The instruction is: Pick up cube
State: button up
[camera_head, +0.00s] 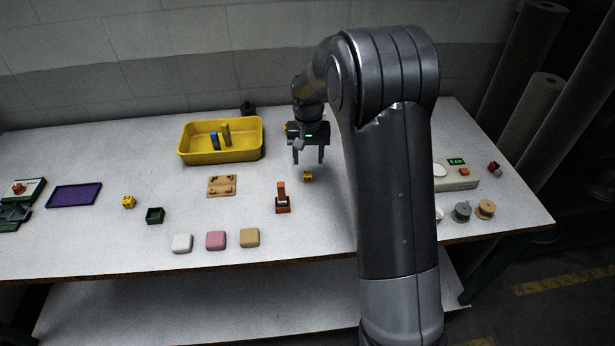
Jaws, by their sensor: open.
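A small yellow cube (308,176) with dark marks lies on the white table, right of the table's middle. My gripper (308,159) points down just above and behind this cube in the picture, with its two fingers apart and nothing between them. The exact height of the fingertips over the cube is hard to tell. A second yellow cube (128,202) with dark marks lies at the left. A small red and grey cube-like block (494,167) lies at the far right.
A yellow bin (220,158) holding a blue and a tan item stands behind left. An orange-red stand (282,200) is in front of the gripper. A wooden board (221,186), green box (155,215) and purple tray (74,195) lie left.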

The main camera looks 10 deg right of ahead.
aim_at(307, 173)
notch_tip(307, 173, down, 6)
jog(key=shift+a+f, duration=0.15)
jog(key=shift+f, duration=0.1)
jog(key=shift+c, duration=0.3)
jog(key=c, duration=1)
jog(key=shift+r, duration=0.15)
